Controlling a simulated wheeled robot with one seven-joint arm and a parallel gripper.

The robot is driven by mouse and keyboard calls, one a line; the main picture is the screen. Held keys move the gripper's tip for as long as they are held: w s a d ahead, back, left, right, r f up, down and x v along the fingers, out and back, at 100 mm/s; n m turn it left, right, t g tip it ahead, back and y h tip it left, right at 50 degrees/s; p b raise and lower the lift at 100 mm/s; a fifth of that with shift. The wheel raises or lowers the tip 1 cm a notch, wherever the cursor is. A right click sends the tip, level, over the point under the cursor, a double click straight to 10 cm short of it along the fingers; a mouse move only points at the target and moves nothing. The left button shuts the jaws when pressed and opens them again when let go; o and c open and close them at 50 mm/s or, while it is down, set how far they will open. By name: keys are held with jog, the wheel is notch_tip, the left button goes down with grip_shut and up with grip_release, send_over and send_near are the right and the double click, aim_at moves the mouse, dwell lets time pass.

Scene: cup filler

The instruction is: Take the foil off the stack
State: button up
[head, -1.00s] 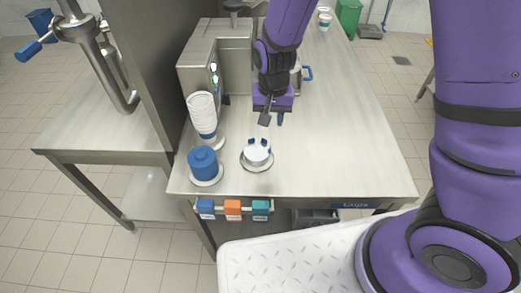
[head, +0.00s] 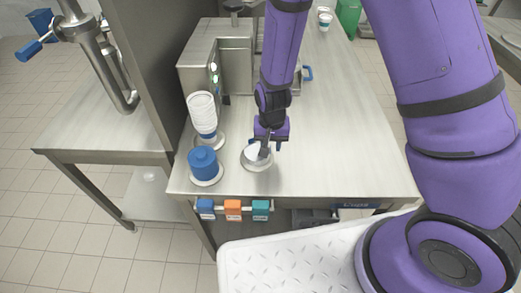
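The stack of white foil discs (head: 252,152) stands in a round holder on a metal plate (head: 257,167), near the front of the steel table. My gripper (head: 270,150) points down at the stack's right side and hides part of it and of the holder. Its dark fingers are apart, and I see nothing held between them. One finger overlaps the stack in the picture; I cannot tell whether it touches.
A stack of white cups (head: 202,112) and a blue cylinder (head: 203,160) stand close on the left. A steel machine (head: 215,65) is behind them. Blue, orange and teal boxes (head: 232,209) hang at the table's front edge. The right side of the table (head: 345,140) is clear.

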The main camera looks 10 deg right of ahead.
grip_shut()
jog(key=shift+r, duration=0.1)
dwell(0.6)
jog(key=shift+r, duration=0.95)
jog(key=shift+d+r, duration=0.25)
jog(key=shift+r, duration=0.45)
jog(key=s+d, duration=0.2)
jog(key=d, duration=0.5)
jog(key=s+d+r, duration=0.1)
jog(key=s+d, duration=0.2)
jog(key=d, duration=0.4)
jog(key=shift+d+r, duration=0.15)
jog(key=shift+d, duration=0.2)
jog(key=shift+w, duration=0.15)
